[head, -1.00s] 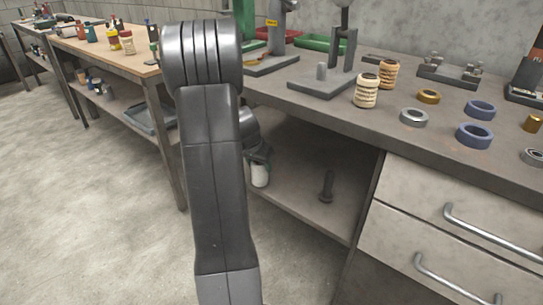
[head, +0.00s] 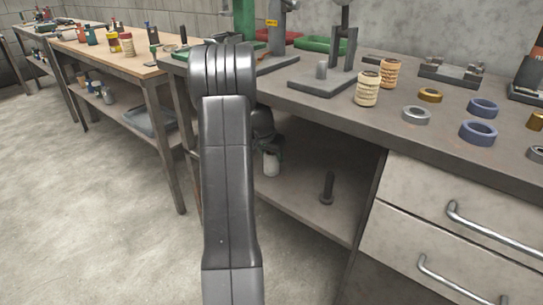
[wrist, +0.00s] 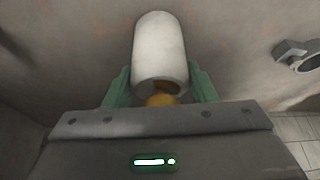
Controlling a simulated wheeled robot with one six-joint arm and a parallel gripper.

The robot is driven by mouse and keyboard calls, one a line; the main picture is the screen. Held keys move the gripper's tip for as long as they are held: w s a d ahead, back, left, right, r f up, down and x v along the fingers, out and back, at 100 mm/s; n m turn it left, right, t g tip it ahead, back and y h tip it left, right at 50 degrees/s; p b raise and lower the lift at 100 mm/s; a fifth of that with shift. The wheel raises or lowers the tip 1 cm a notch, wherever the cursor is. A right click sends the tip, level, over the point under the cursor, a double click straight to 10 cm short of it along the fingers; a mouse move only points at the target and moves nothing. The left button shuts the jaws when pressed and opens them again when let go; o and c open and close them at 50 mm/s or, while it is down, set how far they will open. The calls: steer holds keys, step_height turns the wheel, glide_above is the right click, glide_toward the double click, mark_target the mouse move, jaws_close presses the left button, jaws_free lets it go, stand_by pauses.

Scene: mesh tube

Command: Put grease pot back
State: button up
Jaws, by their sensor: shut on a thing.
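A white grease pot (head: 271,164) is held by my gripper (head: 268,148) in the space under the grey workbench, at the lower shelf (head: 300,205). In the wrist view the white pot (wrist: 160,48) sits between the green fingers of my gripper (wrist: 160,90), which are shut on it. An orange-brown patch shows at the pot's near end. My arm covers much of the middle of the head view. I cannot tell whether the pot's base touches the shelf.
A dark bolt-like part (head: 327,188) stands on the shelf to the pot's right; a metal part (wrist: 297,55) shows right in the wrist view. Drawers (head: 450,215) close off the right side. The benchtop (head: 330,105) above holds rings, ribbed pots and fixtures.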

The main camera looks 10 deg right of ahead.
steer(key=shift+f, duration=0.1)
steer(key=o, duration=1.3)
steer(key=shift+r, duration=0.45)
steer(key=shift+s+a+r+p, duration=0.15)
steer(key=shift+s+r+p, duration=0.05)
steer(key=shift+r+p, duration=0.4)
steer(key=s+a, duration=0.2)
steer(key=s, duration=0.1)
steer(key=s+a, duration=0.3)
steer(key=s+a+p, duration=0.1)
steer(key=s+a, duration=0.1)
steer(key=s, duration=0.1)
steer(key=shift+s+a+f, duration=0.15)
steer(key=shift+a+f, duration=0.15)
steer(key=shift+f, duration=0.1)
steer(key=shift+d, duration=0.1)
